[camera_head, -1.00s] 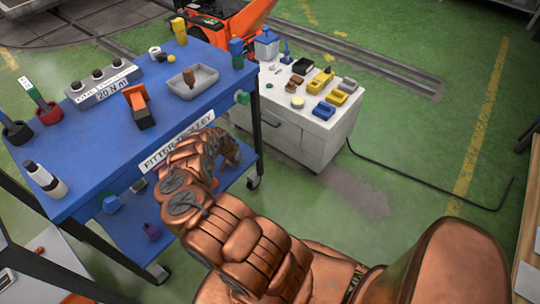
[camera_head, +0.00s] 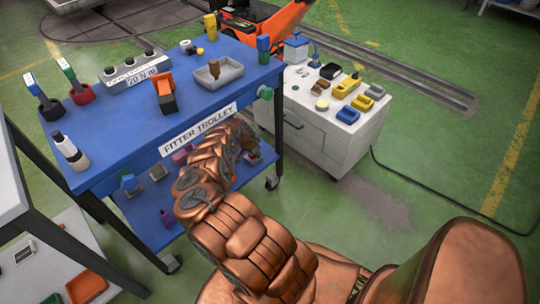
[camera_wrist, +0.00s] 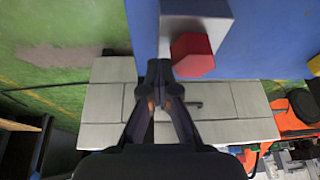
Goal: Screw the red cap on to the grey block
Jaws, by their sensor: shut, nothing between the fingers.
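The red cap (camera_wrist: 193,55) shows as a six-sided shape in the wrist view, just right of the fingertips. The grey block (camera_wrist: 196,14) is directly above it in that view, against a blue surface (camera_wrist: 265,38). The cap overlaps the block's lower edge; I cannot tell whether it is seated on it or only in front. My gripper (camera_wrist: 158,72) is shut and empty, with its tips left of the cap; contact cannot be told. In the head view my copper arm reaches the trolley's front edge, and I cannot make out the cap or block there.
The blue fitter trolley (camera_head: 130,150) carries a grey tray (camera_head: 229,78), a torque block (camera_head: 137,67) and several tools. Its lower shelf (camera_head: 160,208) holds small coloured parts. A white cabinet (camera_head: 340,145) stands to its right, with a black cable on the open green floor.

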